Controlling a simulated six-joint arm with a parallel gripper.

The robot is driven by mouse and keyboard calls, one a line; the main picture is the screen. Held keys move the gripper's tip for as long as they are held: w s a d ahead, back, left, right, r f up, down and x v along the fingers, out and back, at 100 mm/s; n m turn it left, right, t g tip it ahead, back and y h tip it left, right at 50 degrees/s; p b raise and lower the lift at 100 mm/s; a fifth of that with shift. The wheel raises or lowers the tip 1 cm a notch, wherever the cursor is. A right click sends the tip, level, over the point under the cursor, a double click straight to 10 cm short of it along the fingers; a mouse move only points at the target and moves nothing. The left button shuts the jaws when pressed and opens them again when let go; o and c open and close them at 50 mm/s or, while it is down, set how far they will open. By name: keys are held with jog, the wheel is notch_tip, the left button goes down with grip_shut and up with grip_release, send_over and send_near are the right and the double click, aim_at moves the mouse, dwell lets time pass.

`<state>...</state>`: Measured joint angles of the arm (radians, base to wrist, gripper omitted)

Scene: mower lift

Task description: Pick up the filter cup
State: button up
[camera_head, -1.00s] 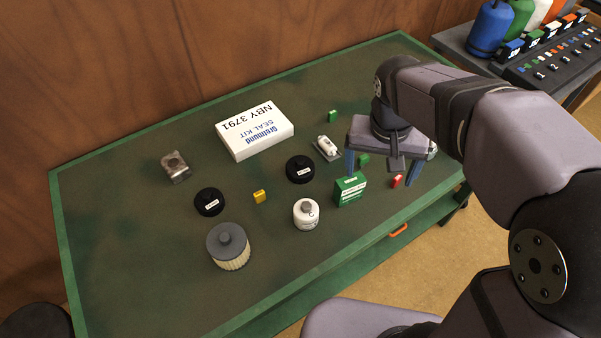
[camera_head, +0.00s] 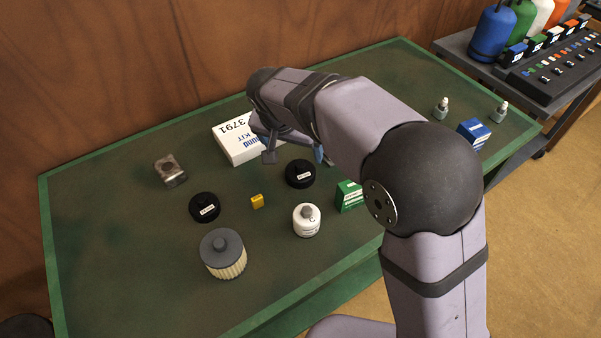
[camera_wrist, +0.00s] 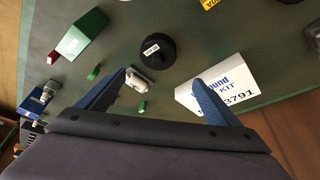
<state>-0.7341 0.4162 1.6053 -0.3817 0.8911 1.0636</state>
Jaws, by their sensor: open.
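No label that I can read names the filter cup, so I cannot tell for certain which object it is. One candidate is a small grey, glassy-looking cup-like piece (camera_head: 170,171) at the back left of the table. Another is a pleated cream filter with a grey knobbed cap (camera_head: 223,254) at the front left.
Two black labelled caps (camera_head: 204,208) (camera_head: 300,173), a yellow block (camera_head: 257,201), a white canister (camera_head: 306,220) and a green box (camera_head: 349,195) stand mid-table.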

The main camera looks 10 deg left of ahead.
aim_at(300, 164)
notch_tip(300, 164, down, 3)
jog(key=shift+f, duration=0.1)
jog(key=shift+d+p+x, duration=0.2)
jog(key=shift+p+x, duration=0.3)
jog(key=shift+x, duration=1.05)
jog(key=shift+d+p+x, duration=0.2)
jog(key=shift+p+x, duration=0.3)
jog(key=shift+x, duration=1.1)
jog(key=shift+w+f, duration=0.3)
jog(key=shift+f, duration=0.1)
jog(key=shift+c, duration=0.6)
jog(key=c, duration=1.2)
jog(key=shift+r, duration=0.15)
